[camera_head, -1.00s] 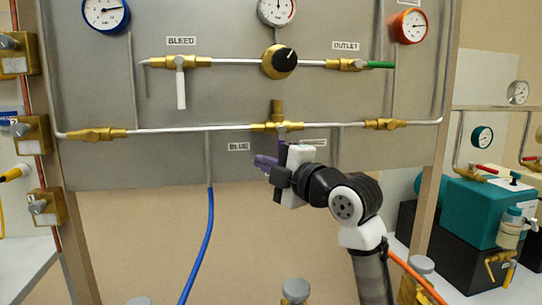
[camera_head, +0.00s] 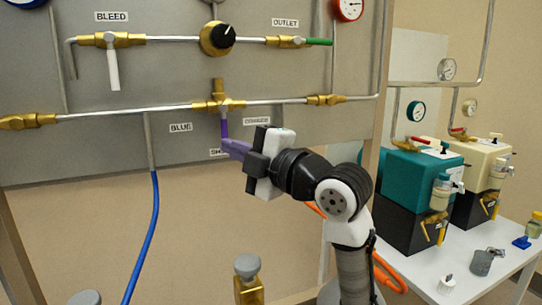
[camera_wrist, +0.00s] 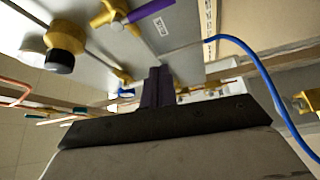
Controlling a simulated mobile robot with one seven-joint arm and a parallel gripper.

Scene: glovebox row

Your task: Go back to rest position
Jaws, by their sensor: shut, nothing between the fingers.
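My gripper (camera_head: 228,146) is in front of the grey panel (camera_head: 60,150), below the brass valve (camera_head: 218,98) in the middle of the lower pipe. Its purple fingers are together with nothing between them; they also show shut in the wrist view (camera_wrist: 157,86). The valve's purple handle (camera_head: 224,128) points down, just above my fingertips in the head view. In the wrist view the purple handle (camera_wrist: 150,10) stands clear of my fingers. My gripper hides part of a label on the panel.
A blue hose (camera_head: 150,230) hangs left of my arm. A brass fitting with a grey knob (camera_head: 248,275) stands at the bottom. To the right, teal (camera_head: 420,178) and cream (camera_head: 485,180) units stand on a white bench (camera_head: 440,285). An orange hose (camera_head: 385,272) is close beside my arm.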

